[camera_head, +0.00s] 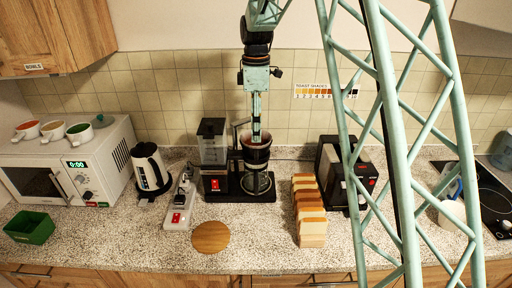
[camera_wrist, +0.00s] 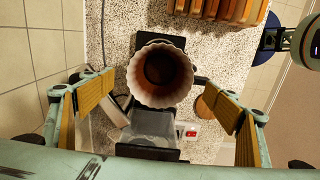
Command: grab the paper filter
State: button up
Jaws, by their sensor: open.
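The paper filter (camera_wrist: 160,97) shows in the wrist view as a pale, fluted, round cup with a dark inside, seen from above. It sits in the top of the coffee maker (camera_head: 222,186), above the glass carafe (camera_head: 257,182). My gripper (camera_wrist: 155,88) is open, with one yellow-padded finger on each side of the filter in the picture and nothing between them. In the head view my gripper (camera_head: 256,136) points down at the coffee maker's top and hides most of the filter. I cannot tell how far the fingertips are above its rim.
A row of bread slices (camera_head: 311,232) and a black toaster (camera_head: 338,172) stand to the right. A kettle (camera_head: 149,168), a power strip with a red switch (camera_head: 179,208) and a microwave (camera_head: 75,165) are to the left. A round wooden board (camera_head: 210,237) lies in front.

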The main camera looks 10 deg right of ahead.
jog(key=shift+f, duration=1.55)
jog(key=c, duration=0.7)
